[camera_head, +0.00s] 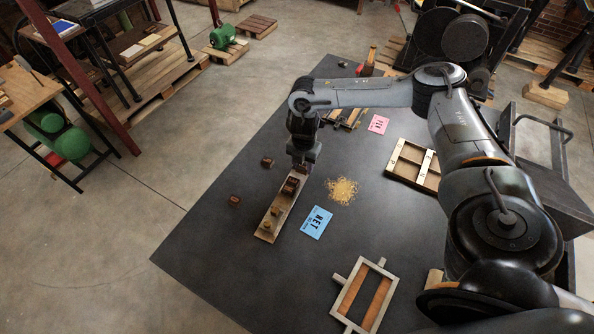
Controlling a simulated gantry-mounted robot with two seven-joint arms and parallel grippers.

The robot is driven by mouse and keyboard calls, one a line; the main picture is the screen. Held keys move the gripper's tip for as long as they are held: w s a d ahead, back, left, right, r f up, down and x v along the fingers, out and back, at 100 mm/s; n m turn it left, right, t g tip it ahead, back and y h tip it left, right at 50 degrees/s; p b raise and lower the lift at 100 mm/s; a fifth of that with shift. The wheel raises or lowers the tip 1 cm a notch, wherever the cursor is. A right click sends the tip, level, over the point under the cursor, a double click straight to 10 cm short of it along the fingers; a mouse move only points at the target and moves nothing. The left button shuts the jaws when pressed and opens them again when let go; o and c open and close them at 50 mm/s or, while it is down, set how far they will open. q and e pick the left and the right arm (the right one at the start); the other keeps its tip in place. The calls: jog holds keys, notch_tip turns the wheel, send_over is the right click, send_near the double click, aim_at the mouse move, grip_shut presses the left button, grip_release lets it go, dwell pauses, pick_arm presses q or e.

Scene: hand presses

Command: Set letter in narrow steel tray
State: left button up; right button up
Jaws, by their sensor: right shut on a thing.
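The narrow steel tray (284,212) lies slantwise on the dark table, left of its middle. Dark wooden letter blocks (290,186) stand in its upper part, and smaller tan pieces (270,218) sit toward its lower end. My right gripper (302,167) points down at the tray's far end and is shut on a small dark piece, probably a letter; the fingers mostly hide it. I cannot tell whether that piece touches the tray. Two loose letter blocks lie left of the tray, one farther back (267,161) and one nearer (234,200). My left gripper is not in view.
A blue card (316,222) and a pile of yellow shavings (342,190) lie right of the tray. The table's left front part is clear.

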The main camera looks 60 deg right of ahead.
aim_at(297, 176)
jog(key=shift+w+f, duration=0.35)
jog(key=shift+w, duration=0.25)
jog(key=shift+w+f, duration=0.3)
jog(key=shift+w, duration=0.25)
jog(key=shift+f, duration=2.05)
jog(key=shift+d, duration=0.1)
jog(key=shift+f, duration=0.15)
